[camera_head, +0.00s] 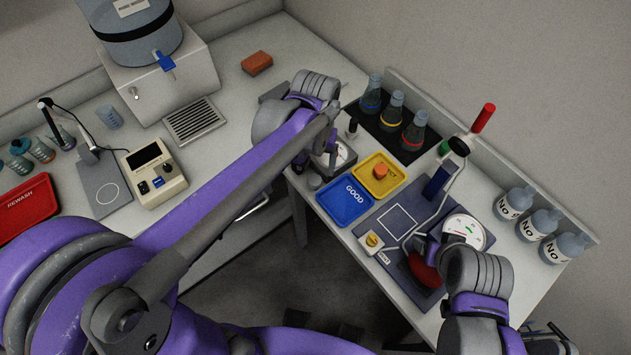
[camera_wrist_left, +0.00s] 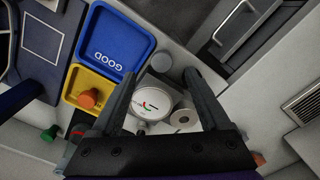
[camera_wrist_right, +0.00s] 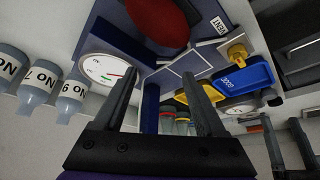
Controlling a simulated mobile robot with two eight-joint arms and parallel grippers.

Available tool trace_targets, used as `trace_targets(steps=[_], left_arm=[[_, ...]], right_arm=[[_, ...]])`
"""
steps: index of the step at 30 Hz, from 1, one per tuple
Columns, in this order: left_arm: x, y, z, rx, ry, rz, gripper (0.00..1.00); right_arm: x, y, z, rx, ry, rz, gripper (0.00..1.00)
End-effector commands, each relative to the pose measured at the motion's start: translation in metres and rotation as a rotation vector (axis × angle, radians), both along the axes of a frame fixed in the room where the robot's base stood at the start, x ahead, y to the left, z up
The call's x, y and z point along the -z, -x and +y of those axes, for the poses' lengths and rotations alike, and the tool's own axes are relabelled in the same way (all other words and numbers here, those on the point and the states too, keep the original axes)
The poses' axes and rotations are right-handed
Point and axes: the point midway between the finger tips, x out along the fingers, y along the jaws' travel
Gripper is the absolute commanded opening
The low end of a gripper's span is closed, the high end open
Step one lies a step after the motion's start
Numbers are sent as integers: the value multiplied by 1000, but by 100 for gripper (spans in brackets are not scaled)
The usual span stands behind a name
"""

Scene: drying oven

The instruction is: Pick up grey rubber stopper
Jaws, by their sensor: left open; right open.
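A small grey round piece (camera_wrist_left: 161,60), which looks like the grey rubber stopper, sits on the bench beside the blue GOOD tray (camera_wrist_left: 108,42) in the left wrist view. In the head view it shows at the tray's left edge (camera_head: 314,181), partly covered by my left gripper (camera_head: 322,165). My left gripper is open and empty; in its wrist view the stopper lies between and just beyond the fingertips (camera_wrist_left: 160,74). My right gripper (camera_wrist_right: 158,64) is open and empty above the device with the red bulb (camera_wrist_right: 158,20).
A white dial gauge (camera_wrist_left: 158,102) stands close beside the stopper, between my left fingers in view. A yellow tray (camera_head: 402,178) holds an orange stopper (camera_head: 381,172). Flasks (camera_head: 413,130) stand behind it. Labelled bottles (camera_head: 540,224) line the right edge.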

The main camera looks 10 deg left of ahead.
Motion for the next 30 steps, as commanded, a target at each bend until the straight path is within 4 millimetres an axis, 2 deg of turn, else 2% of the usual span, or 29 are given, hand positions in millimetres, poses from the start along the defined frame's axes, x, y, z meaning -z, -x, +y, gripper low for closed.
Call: trace_targets(steps=[1,8,16,25,26,30], left_arm=[[8,0,0,0,0,0,79],[25,0,1,0,0,-1,79],[63,-1,3,-1,0,-1,79],[68,-1,3,0,0,-1,79],[68,-1,3,0,0,-1,75],[68,-1,3,0,0,-1,50]], right_arm=[[1,0,0,0,-1,1,73],[1,0,0,-2,-1,1,73],[2,0,1,-3,-1,1,73],[2,1,1,-3,-1,1,73],[2,1,1,-3,-1,1,73],[2,1,1,-3,-1,1,73]])
